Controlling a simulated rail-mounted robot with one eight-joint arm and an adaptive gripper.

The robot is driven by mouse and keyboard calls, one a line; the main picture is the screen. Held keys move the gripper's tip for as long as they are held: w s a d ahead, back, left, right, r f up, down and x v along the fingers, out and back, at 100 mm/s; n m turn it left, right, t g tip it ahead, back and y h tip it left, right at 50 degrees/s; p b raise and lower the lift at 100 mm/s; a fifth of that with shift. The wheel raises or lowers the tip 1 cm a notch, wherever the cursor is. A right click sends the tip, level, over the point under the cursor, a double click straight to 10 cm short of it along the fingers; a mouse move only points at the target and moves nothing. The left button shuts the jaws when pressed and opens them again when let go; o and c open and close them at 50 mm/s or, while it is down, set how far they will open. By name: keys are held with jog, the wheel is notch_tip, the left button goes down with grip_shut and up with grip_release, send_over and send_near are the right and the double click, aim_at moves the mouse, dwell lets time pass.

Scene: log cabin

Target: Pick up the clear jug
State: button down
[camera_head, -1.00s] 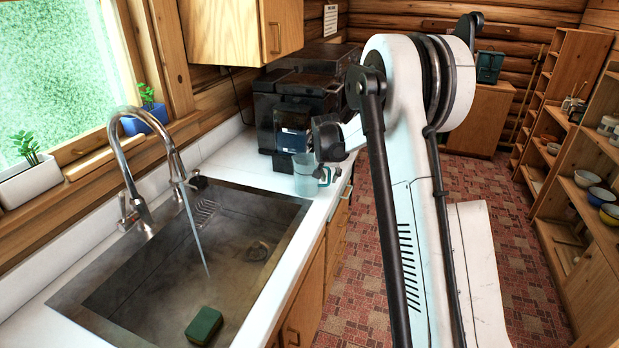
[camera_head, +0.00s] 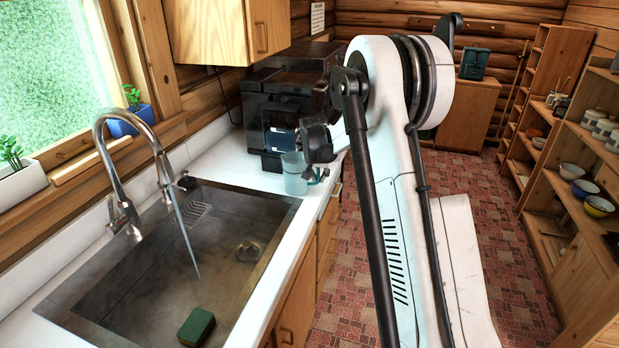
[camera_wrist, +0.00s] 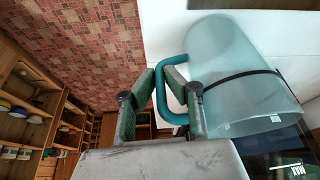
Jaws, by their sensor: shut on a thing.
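The clear jug (camera_head: 294,174) is a pale translucent vessel with a teal handle. In the head view it is at the counter's right edge, beside the black machine; I cannot tell whether its base touches the counter. In the wrist view the jug (camera_wrist: 235,80) fills the upper right, with a dark band around it. My gripper (camera_wrist: 162,95) has its two green-padded fingers on either side of the teal handle (camera_wrist: 166,70) and is shut on it. In the head view my arm hides part of the gripper, and the fingertips (camera_head: 318,176) are small.
A sink (camera_head: 215,235) with running water from the faucet (camera_head: 110,150) and a green sponge (camera_head: 197,327) is at the left. A black coffee machine (camera_head: 290,95) stands behind the jug. A cabinet (camera_head: 228,35) hangs above. Shelves (camera_head: 560,205) with bowls stand at right.

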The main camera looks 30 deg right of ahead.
jog(key=shift+r, duration=0.5)
notch_tip(320, 180, up, 3)
jog(key=shift+f+b, duration=0.2)
jog(key=shift+b, duration=0.1)
jog(key=s+a+r+b, duration=0.1)
jog(key=a+r, duration=0.6)
jog(key=a, duration=0.4)
jog(key=shift+s+a+r, duration=0.15)
jog(key=shift+a, duration=0.15)
jog(key=shift+s, duration=0.1)
